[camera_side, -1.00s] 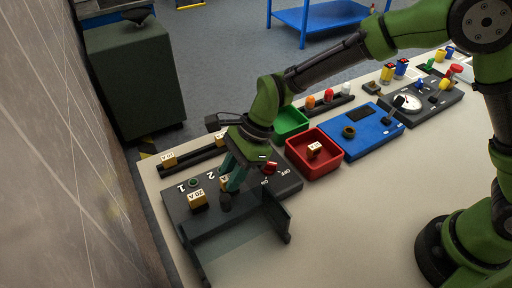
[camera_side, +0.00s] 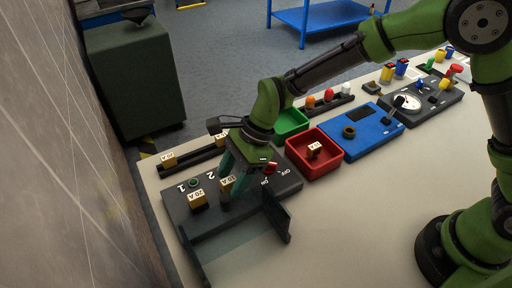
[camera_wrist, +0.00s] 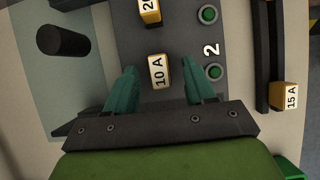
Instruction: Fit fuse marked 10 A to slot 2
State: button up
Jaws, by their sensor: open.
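The fuse marked 10 A (camera_side: 227,184) stands upright on the dark fuse panel (camera_side: 239,212), in the slot 2 position. In the wrist view the 10 A fuse (camera_wrist: 158,72) is level with the number 2 and its green lamp (camera_wrist: 215,72). My gripper (camera_wrist: 160,68) is open, with one finger on each side of the fuse and a visible gap to both. In the side view my gripper (camera_side: 234,172) is low over the panel and partly hides the area behind the fuse. A 20 A fuse (camera_side: 198,199) stands at slot 1.
A red switch (camera_side: 271,168) stands beside the OFF and ON labels. The panel's clear cover (camera_side: 235,255) lies open towards the front. A rack (camera_side: 190,157) behind holds spare fuses. A red bin (camera_side: 328,166) holds another fuse, and a green bin (camera_side: 291,122) stands behind it.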

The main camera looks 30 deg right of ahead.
jog(key=v, duration=1.6)
jog(key=shift+r, duration=0.25)
jog(key=shift+d, duration=0.1)
jog(key=s+d+r+n+t+h, duration=0.2)
jog(key=s+d+n+t, duration=0.1)
jog(key=s+d+n, duration=0.4)
jog(key=s+d+r+n+t+h, duration=0.1)
jog(key=s+d+n+t, duration=0.3)
jog(key=d, duration=0.9)
jog(key=s+r+n, duration=0.1)
jog(key=s+n, duration=0.2)
jog(key=shift+s+d+h, duration=0.2)
jog(key=shift+d+h, duration=0.15)
jog(key=shift+h, duration=0.05)
jog(key=shift+r, duration=0.1)
